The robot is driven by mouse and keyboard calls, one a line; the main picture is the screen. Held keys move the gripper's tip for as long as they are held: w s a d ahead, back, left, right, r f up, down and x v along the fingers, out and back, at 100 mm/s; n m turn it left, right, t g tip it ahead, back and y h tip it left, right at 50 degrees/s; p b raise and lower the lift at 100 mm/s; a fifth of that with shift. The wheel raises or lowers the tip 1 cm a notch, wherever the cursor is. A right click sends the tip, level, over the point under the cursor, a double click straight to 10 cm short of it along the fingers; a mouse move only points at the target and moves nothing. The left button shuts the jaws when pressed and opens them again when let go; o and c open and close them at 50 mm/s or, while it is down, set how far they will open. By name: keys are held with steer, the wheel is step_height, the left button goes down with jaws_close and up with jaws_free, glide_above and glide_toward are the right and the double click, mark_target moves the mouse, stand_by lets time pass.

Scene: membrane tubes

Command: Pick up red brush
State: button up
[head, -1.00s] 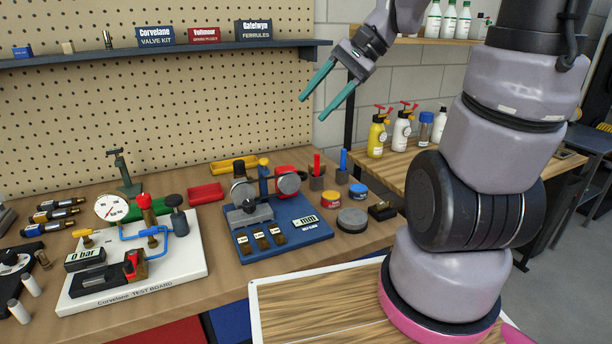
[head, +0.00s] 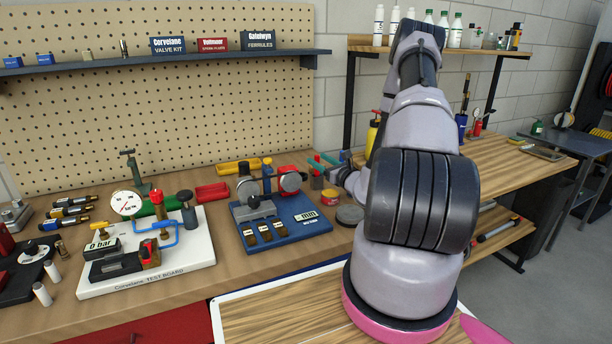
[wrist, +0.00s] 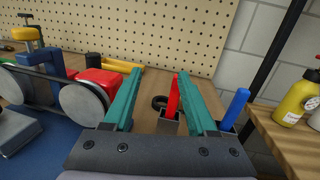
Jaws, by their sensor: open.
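The red brush (wrist: 173,96) stands upright in a small dark holder (wrist: 170,125) on the bench. In the wrist view its red handle shows between my two teal fingers, nearer the right one. My gripper (wrist: 159,73) is open and reaches low over the bench towards it. I cannot tell whether a finger touches the handle. In the head view my gripper (head: 318,163) is beside the holders, and only a bit of the red brush (head: 317,158) shows there.
A blue-handled brush (wrist: 236,106) stands just right of my right finger. The blue fixture with grey discs (wrist: 83,103) is close on the left. A yellow spray bottle (wrist: 297,100) stands on the right bench. A pegboard (wrist: 150,30) is behind.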

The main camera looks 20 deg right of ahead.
mark_target(317, 172)
steer(key=f+h, duration=0.1)
steer(key=d+f+m+h, duration=0.1)
steer(key=f, duration=0.1)
steer(key=s+d+f+m+h, duration=0.1)
steer(key=shift+d+f, duration=0.1)
steer(key=shift+f, duration=0.25)
steer(key=shift+d+f+m, duration=0.15)
steer(key=shift+f+m, duration=0.15)
steer(key=shift+f, duration=0.05)
steer(key=w, duration=0.7)
steer(key=w+a, duration=0.1)
steer(key=w, duration=0.2)
steer(key=shift+w, duration=0.25)
jaws_close()
